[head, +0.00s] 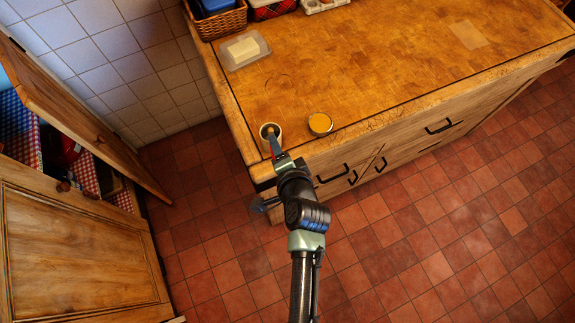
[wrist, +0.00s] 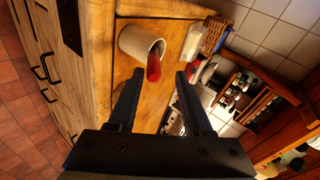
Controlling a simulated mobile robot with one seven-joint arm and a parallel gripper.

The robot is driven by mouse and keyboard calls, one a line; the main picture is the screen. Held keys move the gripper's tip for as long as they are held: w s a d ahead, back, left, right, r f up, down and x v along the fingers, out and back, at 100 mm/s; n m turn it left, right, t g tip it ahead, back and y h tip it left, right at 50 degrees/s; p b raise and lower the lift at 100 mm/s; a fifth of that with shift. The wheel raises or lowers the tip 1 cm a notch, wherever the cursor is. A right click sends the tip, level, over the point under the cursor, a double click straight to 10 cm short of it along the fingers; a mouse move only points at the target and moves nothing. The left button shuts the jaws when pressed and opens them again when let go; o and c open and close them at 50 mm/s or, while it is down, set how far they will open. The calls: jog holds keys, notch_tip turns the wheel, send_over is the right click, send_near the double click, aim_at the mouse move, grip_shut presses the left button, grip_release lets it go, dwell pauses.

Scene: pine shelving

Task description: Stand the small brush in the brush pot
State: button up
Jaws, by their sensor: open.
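The brush pot (head: 264,129) is a cream cylinder near the front left corner of the wooden counter. It also shows in the wrist view (wrist: 133,42), tilted by the camera's angle. The small brush (wrist: 154,66) shows as a red, rounded piece sticking out of the pot's mouth; its other end is hidden inside the pot. My gripper (wrist: 158,78) is open, its two dark fingers apart on either side of the brush's red end, with a visible gap to each. In the head view my gripper (head: 272,143) is at the pot's front rim and partly covers it.
A round container with a yellow top (head: 320,123) stands just right of the pot. A butter-like block in a clear dish (head: 243,49) and a wicker basket (head: 218,20) are farther back. The counter's middle is clear. An open cabinet door (head: 85,105) stands at the left.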

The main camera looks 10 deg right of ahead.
jog(key=b+v, duration=0.2)
jog(key=v, duration=0.9)
jog(key=w+r+n+t+h, duration=0.1)
jog(key=w+r+n+t, duration=0.35)
jog(key=r, duration=0.95)
jog(key=w+r+n+t, duration=0.2)
jog(key=w+r, duration=0.6)
jog(key=r, duration=0.5)
jog(key=s+a+r+n+t, duration=0.1)
jog(key=s+r+n+t, duration=0.1)
jog(key=r, duration=0.9)
jog(key=s+a+r+n+t+h, duration=0.1)
jog(key=s+r+t, duration=0.3)
jog(key=r, duration=0.7)
jog(key=s+a+r+n+t, duration=0.1)
jog(key=s+r+n+t, duration=0.2)
jog(key=r, duration=0.8)
jog(key=shift+s+r+n+t, duration=0.35)
jog(key=shift+r+t, duration=0.05)
jog(key=shift+t, duration=0.05)
